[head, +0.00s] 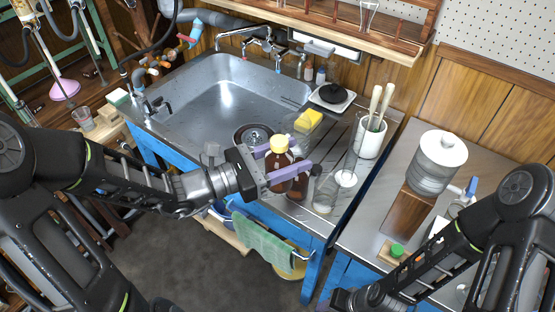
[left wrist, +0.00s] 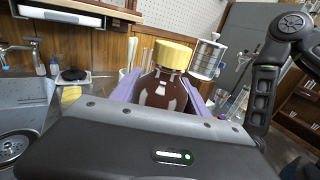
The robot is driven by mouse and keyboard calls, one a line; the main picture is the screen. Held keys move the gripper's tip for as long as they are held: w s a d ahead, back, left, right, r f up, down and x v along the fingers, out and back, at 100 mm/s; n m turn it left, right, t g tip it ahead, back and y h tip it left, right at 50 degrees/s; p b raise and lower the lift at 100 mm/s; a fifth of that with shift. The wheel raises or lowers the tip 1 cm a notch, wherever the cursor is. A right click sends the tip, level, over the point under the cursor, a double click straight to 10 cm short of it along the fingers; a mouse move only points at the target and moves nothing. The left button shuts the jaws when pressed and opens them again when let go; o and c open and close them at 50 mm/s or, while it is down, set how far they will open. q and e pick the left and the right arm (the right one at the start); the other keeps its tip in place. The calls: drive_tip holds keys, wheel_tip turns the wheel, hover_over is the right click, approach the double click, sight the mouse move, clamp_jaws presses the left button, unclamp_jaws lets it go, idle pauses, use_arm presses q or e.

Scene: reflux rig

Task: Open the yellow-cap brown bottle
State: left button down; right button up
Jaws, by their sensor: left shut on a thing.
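The brown bottle (head: 280,164) with its yellow cap (head: 279,144) is held upright between the lavender fingers of my left gripper (head: 286,165), at the front edge of the sink counter. The left wrist view shows the brown bottle (left wrist: 160,92) gripped by its body, with the yellow cap (left wrist: 172,54) on top and clear of the fingers. Whether its base is off the counter is hidden.
The steel sink (head: 222,98) lies behind and left. A clear glass vessel (head: 326,190) and a white pot with sticks (head: 370,138) stand to the right. A yellow sponge (head: 309,119) lies behind. A green towel (head: 262,240) hangs below the counter. A white-lidded container (head: 436,165) stands on the right counter.

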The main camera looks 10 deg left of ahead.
use_arm(q)
drive_tip(key=shift+r, duration=0.1)
drive_tip(key=w+a+r+n+t+y+b, duration=0.1)
drive_tip(key=w+a+y+b, duration=0.1)
drive_tip(key=w, duration=0.5)
drive_tip(key=w+a+r+n+t+y+b, duration=0.2)
drive_tip(key=w+a+b, duration=0.2)
drive_tip(key=w+b, duration=0.2)
drive_tip(key=shift+w+n+t, duration=0.3)
drive_tip(key=shift+w, duration=0.15)
wheel_tip(320, 180, down, 14)
drive_tip(key=b, duration=0.2)
drive_tip(key=shift+b, duration=0.3)
